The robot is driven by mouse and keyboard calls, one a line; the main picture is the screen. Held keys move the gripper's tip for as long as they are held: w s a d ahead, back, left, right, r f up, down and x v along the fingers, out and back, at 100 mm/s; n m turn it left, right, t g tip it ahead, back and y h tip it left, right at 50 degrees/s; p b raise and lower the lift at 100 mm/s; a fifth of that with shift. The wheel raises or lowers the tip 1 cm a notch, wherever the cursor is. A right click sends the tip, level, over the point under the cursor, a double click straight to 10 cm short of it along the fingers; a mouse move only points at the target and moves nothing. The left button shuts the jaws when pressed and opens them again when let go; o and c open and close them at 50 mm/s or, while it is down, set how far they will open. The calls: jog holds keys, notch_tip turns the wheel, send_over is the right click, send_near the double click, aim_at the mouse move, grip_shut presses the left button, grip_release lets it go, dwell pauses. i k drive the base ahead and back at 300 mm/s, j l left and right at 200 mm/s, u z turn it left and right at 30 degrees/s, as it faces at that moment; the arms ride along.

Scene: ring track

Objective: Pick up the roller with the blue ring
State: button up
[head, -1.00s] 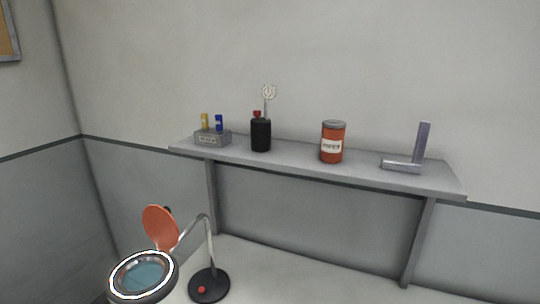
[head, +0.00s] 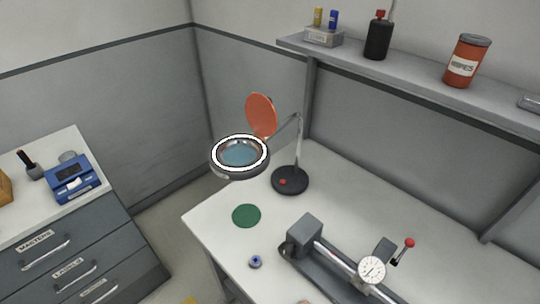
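A small short roller (head: 255,262) with a bluish colour stands on the white workbench, near its front left edge in the head view. It lies below the green round mat and left of the grey measuring device. It is small, so I cannot make out its ring clearly. My gripper does not show in this view.
The bench (head: 210,222) holds a green mat (head: 246,215), a magnifier lamp (head: 290,181) and a bench device with a dial (head: 372,269). A shelf (head: 420,87) runs above. A drawer cabinet (head: 60,250) with a blue device (head: 70,180) stands left, across a floor gap.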

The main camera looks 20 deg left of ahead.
aim_at(255, 261)
jog(key=j+z, duration=0.1)
jog(key=j, duration=0.4)
jog(key=j+z, duration=0.1)
jog(key=j, duration=0.4)
jog(key=k+j+z, duration=0.1)
jog(key=j, duration=0.4)
jog(key=j+z, duration=0.15)
jog(key=j, duration=0.35)
jog(key=k+j+z, duration=0.1)
jog(key=j, duration=0.4)
jog(key=k+j+z, duration=0.1)
jog(key=j, duration=0.35)
jog(key=k+j+z, duration=0.1)
jog(key=j, duration=0.4)
jog(key=k, duration=0.1)
